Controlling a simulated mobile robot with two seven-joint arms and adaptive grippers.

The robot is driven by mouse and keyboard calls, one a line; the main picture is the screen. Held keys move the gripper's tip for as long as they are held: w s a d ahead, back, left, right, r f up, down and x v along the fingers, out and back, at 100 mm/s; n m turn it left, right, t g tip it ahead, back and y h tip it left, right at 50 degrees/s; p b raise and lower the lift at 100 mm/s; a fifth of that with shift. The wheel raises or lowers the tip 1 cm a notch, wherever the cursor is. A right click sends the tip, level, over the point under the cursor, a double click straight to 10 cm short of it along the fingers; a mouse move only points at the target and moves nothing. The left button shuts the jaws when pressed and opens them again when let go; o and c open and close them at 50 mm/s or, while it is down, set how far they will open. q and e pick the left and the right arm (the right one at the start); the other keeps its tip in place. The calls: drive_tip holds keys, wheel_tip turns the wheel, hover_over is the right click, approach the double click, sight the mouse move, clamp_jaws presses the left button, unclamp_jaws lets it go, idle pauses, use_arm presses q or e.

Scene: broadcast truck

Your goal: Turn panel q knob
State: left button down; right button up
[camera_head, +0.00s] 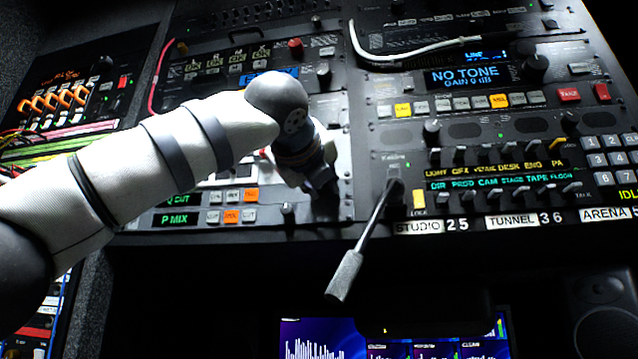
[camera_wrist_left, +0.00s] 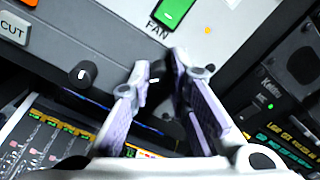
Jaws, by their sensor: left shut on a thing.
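My left gripper (camera_head: 325,190) comes in from the left and reaches the lower right part of the light panel with the Q CUT (camera_head: 180,198) and P MIX (camera_head: 178,219) rows. In the left wrist view, its two fingertips (camera_wrist_left: 160,76) are close together just below the FAN label, shut on a small dark knob (camera_wrist_left: 155,79). The fingers hide most of that knob, and I cannot read a label for it. My right gripper is not in view.
A green switch (camera_wrist_left: 173,12) sits above the FAN label. A grey gooseneck (camera_head: 345,275) sticks out from the panel to the right of my gripper. A white cable (camera_head: 410,58) lies across the upper panel. Dark space and lit screens (camera_head: 390,338) are below the console edge.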

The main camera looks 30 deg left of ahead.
use_arm(q)
drive_tip(key=c, duration=1.5)
unclamp_jaws()
drive_tip(key=shift+s, duration=0.1)
drive_tip(key=v, duration=1.2)
